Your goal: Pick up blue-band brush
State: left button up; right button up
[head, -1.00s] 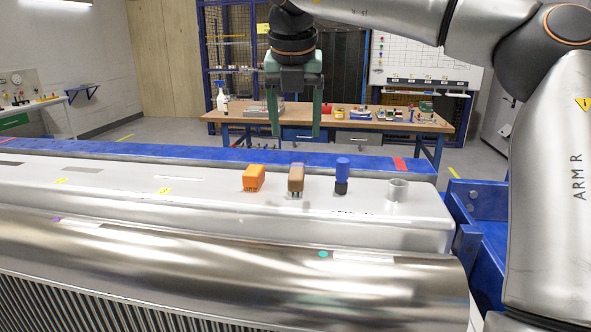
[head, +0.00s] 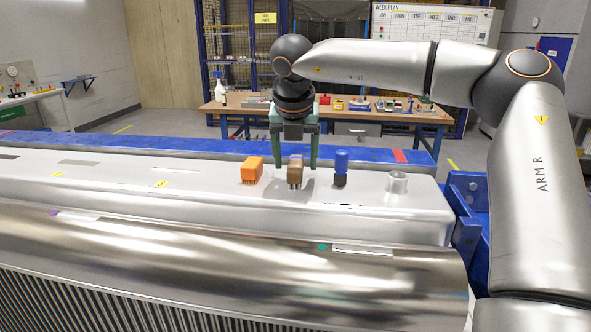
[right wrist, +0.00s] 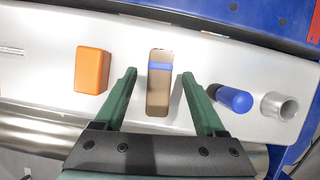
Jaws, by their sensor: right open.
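The blue-band brush (head: 295,174) stands on the white top surface of the machine, between an orange block and a blue-topped cylinder. In the right wrist view it is a tan block with a blue band (right wrist: 159,98) across its far part. My right gripper (head: 296,164) points down with its green fingers open, one on each side of the brush. In the right wrist view the open fingers (right wrist: 160,76) show gaps to the brush on both sides. My left gripper is not in view.
An orange block (head: 252,168) stands left of the brush. A blue-topped cylinder (head: 341,166) and a grey metal cup (head: 396,183) stand to its right. A blue rail (head: 200,149) runs behind. The white surface (head: 120,186) at left is mostly clear.

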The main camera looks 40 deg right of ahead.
jog(key=shift+w+d+f, duration=0.15)
jog(key=shift+f, duration=0.4)
grip_shut()
